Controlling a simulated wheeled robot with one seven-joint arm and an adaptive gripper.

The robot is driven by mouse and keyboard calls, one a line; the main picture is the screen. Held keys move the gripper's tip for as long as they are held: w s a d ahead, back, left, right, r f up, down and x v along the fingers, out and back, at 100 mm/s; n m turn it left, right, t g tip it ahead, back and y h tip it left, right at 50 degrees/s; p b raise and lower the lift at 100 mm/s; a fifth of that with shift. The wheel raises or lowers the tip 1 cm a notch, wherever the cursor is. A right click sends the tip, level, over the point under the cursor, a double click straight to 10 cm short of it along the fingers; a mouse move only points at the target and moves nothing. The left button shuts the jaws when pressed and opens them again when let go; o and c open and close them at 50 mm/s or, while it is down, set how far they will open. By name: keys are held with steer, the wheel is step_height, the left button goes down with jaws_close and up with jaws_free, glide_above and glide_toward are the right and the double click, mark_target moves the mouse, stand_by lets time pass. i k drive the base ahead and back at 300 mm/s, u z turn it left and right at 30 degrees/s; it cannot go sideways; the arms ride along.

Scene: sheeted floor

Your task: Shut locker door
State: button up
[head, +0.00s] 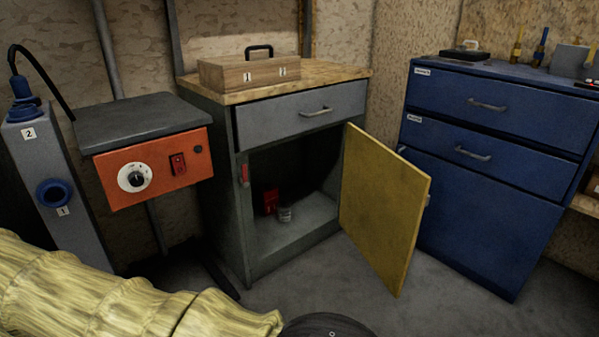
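The locker (240,215) is a grey cabinet with a wooden top and a drawer above its lower compartment. Its yellow door (385,205) stands wide open, hinged on the right side of the opening and swung out toward me. A small part of a handle (428,201) shows at the door's free right edge; the rest is hidden behind the door. Inside the compartment are a red item (270,200) and a small grey can-like item (285,214). A red latch piece (244,174) is on the left frame. My gripper is not in view.
A blue drawer cabinet (480,190) stands right of the door. An orange control box (155,167) and a grey post-like unit (50,180) stand on the left. A wooden case (248,74) sits on the locker. Grey floor (455,305) is clear in front.

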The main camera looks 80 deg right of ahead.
mark_target(384, 197)
steer(key=u, duration=0.45)
steer(key=k, duration=1.45)
steer(key=u, duration=0.95)
steer(key=k, duration=1)
steer(key=z, duration=1.15)
steer(key=k, duration=1)
steer(key=z, duration=1.2)
